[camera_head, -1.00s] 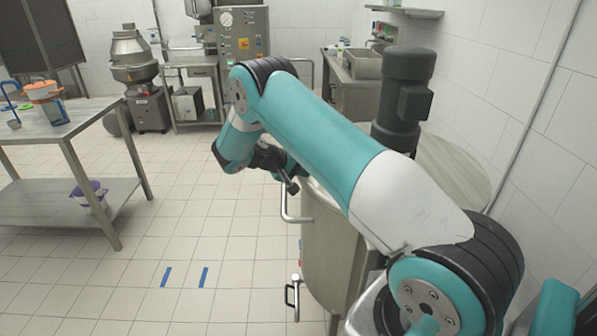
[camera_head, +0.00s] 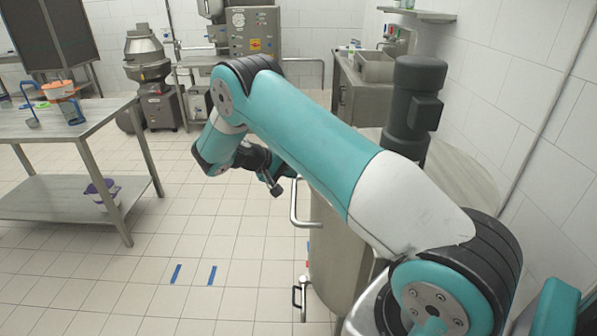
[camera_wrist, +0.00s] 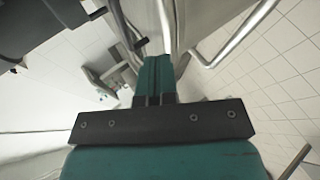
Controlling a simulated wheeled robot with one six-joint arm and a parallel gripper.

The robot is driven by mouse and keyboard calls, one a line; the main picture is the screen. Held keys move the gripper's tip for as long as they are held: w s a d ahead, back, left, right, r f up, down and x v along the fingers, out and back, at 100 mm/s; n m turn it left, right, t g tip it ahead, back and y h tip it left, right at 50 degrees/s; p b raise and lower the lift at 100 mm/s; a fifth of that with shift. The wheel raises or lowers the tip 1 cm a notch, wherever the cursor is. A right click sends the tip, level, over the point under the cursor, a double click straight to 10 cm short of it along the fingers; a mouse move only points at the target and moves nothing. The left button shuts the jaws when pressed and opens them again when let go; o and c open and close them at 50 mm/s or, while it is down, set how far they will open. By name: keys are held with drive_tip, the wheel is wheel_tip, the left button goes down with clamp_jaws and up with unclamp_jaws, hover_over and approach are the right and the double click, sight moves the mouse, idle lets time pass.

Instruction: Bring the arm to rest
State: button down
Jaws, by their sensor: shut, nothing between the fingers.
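My arm reaches out over the side of a large steel tank (camera_head: 335,262) in the head view, its forearm bent down at the far end. My gripper (camera_head: 277,190) is a small dark shape at the arm's end, beside the tank's upper left side. In the wrist view my gripper (camera_wrist: 158,62) points away from the camera, with its teal fingers together and nothing between them. Bent metal pipes (camera_wrist: 222,45) of a handle pass close beyond the fingertips. Whether the fingers touch them I cannot tell.
A dark motor (camera_head: 413,105) stands on the tank lid. A steel table (camera_head: 95,125) with an orange container (camera_head: 59,90) and utensils is at the left. Machines (camera_head: 150,80) stand at the back. The tiled floor between the table and tank is clear, with two blue marks (camera_head: 194,275).

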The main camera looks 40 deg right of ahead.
drive_tip(key=s+a+r+n+t+y, duration=0.2)
drive_tip(key=a+r+n+y, duration=0.15)
drive_tip(key=a+r, duration=0.45)
drive_tip(key=s+a+r+n+t+y, duration=0.25)
drive_tip(key=a+r+y, duration=0.2)
drive_tip(key=a, duration=0.55)
drive_tip(key=s+a+r+n+y, duration=0.1)
drive_tip(key=s+a+r+y, duration=0.1)
drive_tip(key=s+a, duration=0.3)
drive_tip(key=s+a+r+n+g+y, duration=0.1)
drive_tip(key=s+a, duration=0.4)
drive_tip(key=s, duration=0.7)
drive_tip(key=s+a+r+n+y, duration=0.3)
drive_tip(key=s+a+r, duration=0.1)
drive_tip(key=s, duration=0.4)
drive_tip(key=shift+s+a+r+y, duration=0.2)
drive_tip(key=shift+a+r+y, duration=0.2)
drive_tip(key=shift+r, duration=0.35)
drive_tip(key=shift+g, duration=0.25)
